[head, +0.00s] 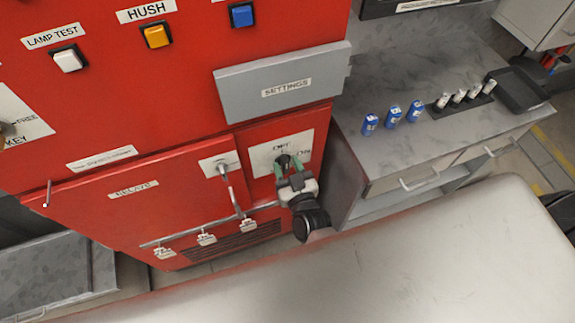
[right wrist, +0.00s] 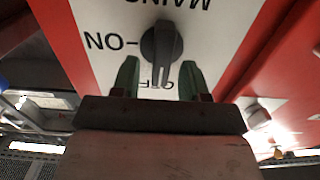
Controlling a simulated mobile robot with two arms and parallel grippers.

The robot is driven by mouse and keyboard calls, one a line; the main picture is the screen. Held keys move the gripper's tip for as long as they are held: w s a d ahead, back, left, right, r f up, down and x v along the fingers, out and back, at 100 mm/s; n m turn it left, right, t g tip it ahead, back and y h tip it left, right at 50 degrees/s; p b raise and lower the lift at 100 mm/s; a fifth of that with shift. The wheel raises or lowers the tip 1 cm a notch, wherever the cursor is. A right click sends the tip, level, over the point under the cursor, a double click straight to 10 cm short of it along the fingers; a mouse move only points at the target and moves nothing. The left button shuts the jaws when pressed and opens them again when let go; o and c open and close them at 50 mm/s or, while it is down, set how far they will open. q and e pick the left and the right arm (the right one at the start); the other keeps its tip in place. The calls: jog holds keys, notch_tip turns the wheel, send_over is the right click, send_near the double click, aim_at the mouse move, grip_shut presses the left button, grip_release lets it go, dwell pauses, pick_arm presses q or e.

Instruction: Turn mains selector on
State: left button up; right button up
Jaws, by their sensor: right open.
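The mains selector is a dark grey knob (right wrist: 161,45) on a white plate, which also shows in the head view (head: 262,158) on the red cabinet. In the right wrist view the plate is upside down, and the knob's long handle points at the OFF label, with ON to the left. My right gripper (head: 288,163) is in front of the plate. Its green fingertips (right wrist: 160,78) are open, one on each side of the handle's end, with visible gaps. They partly hide the knob in the head view. My left gripper is not in view.
A grey SETTINGS drawer (head: 284,85) juts out above the selector. A door with a lever handle (head: 230,190) is to the left, with several small tagged clips (head: 206,239) below. A counter (head: 385,150) with blue batteries (head: 393,114) stands to the right.

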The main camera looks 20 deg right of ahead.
grip_shut()
jog(key=shift+m, duration=0.3)
jog(key=m+b, duration=0.1)
jog(key=m, duration=0.4)
jog(key=d+f+m+b, duration=0.1)
jog(key=m, duration=0.5)
jog(key=m+b, duration=0.2)
jog(key=m, duration=0.4)
jog(key=shift+d+f, duration=0.25)
jog(key=shift+d, duration=0.05)
dwell(0.5)
